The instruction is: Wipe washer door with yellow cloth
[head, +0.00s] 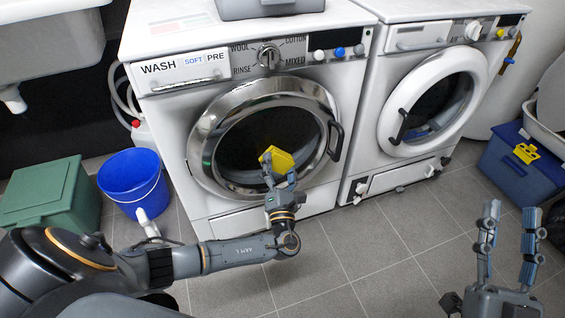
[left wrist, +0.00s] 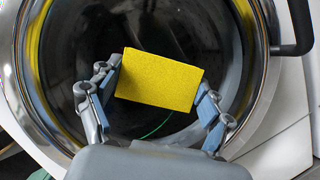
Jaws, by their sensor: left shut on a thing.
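The yellow cloth (head: 281,158) looks like a thick block. My left gripper (head: 279,175) is shut on it and holds it in front of the lower middle of the washer door (head: 206,135). In the left wrist view the cloth (left wrist: 158,80) sits between both fingers, with the dark door glass (left wrist: 90,35) behind it. I cannot tell whether the cloth touches the glass. The door is closed, with a chrome ring and a dark handle (head: 335,141) on its right. My right gripper (head: 508,232) is open and empty at the lower right, above the floor.
A second machine with a white round door (head: 388,125) stands to the right. A blue bucket (head: 133,181) and green bin (head: 45,190) stand on the left, below a sink (head: 45,50). A blue box (head: 520,170) is at the right. The tiled floor (head: 370,250) in front is clear.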

